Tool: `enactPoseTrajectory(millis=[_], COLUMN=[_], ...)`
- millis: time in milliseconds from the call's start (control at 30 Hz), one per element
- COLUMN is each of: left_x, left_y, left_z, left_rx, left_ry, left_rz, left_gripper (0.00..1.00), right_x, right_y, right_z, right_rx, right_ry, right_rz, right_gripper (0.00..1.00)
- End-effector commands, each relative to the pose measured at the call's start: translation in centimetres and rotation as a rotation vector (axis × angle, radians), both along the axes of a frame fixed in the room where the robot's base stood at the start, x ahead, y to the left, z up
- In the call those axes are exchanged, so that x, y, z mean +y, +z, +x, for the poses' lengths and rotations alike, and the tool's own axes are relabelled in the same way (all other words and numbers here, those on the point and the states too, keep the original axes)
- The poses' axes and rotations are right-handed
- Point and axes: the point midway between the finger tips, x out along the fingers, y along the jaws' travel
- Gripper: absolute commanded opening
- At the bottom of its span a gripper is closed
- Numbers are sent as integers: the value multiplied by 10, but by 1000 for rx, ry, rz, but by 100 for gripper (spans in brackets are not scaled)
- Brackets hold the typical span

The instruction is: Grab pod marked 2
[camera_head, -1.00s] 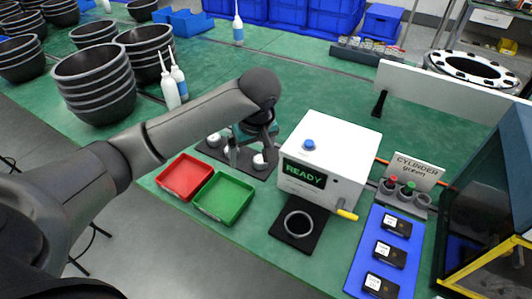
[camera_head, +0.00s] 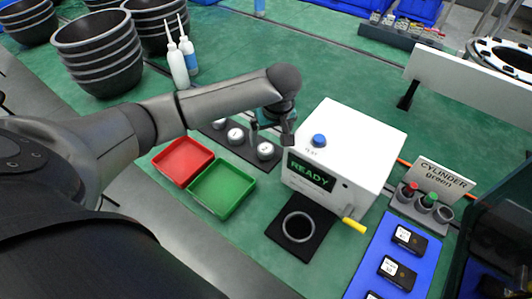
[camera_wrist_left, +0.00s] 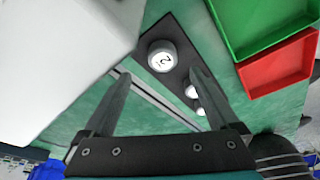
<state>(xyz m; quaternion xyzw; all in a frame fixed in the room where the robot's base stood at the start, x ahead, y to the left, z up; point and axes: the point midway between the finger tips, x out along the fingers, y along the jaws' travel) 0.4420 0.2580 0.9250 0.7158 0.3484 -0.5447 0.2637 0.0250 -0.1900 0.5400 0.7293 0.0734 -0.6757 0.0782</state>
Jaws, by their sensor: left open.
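The pod marked 2 (camera_wrist_left: 162,57) is a white round pod on a dark strip (camera_wrist_left: 181,32), upright, its number readable in the left wrist view. In the head view it appears to be the pod (camera_head: 265,151) nearest the white box. Two more white pods, one of them here (camera_head: 236,136), stand along the same strip; their marks are not readable. My left gripper (camera_wrist_left: 160,78) is open and empty, its fingers pointing toward the pod marked 2, apart from it. In the head view the left gripper (camera_head: 270,133) hangs over the strip's box end. My right gripper is not in view.
A red tray (camera_head: 183,160) and a green tray (camera_head: 221,190) lie in front of the strip. The white box (camera_head: 345,150) with a READY display stands close on the right. Bottles (camera_head: 177,65) and stacked black bowls (camera_head: 98,55) are behind left.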

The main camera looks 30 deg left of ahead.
Motion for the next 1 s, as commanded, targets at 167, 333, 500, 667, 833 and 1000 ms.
enactPoseTrajectory(millis=[167, 333, 500, 667, 833, 1000], left_x=[2, 8, 13, 15, 14, 14], left_y=[-12, -33, -56, -62, -61, -61], left_z=[2, 1, 3, 5, 5, 5], left_rx=[-2, 2, 0, -3, -2, -2], left_ry=[-1, 1, 0, -2, -2, -2], left_rz=[-1, 1, 0, -1, -2, -2], left_gripper=[94, 94, 94, 94, 94, 75], right_x=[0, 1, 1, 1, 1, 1], right_y=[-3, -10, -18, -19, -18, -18], right_z=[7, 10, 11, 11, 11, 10], right_rx=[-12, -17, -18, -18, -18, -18], right_ry=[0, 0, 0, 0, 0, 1], right_rz=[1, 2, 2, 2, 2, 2], right_gripper=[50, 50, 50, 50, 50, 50])
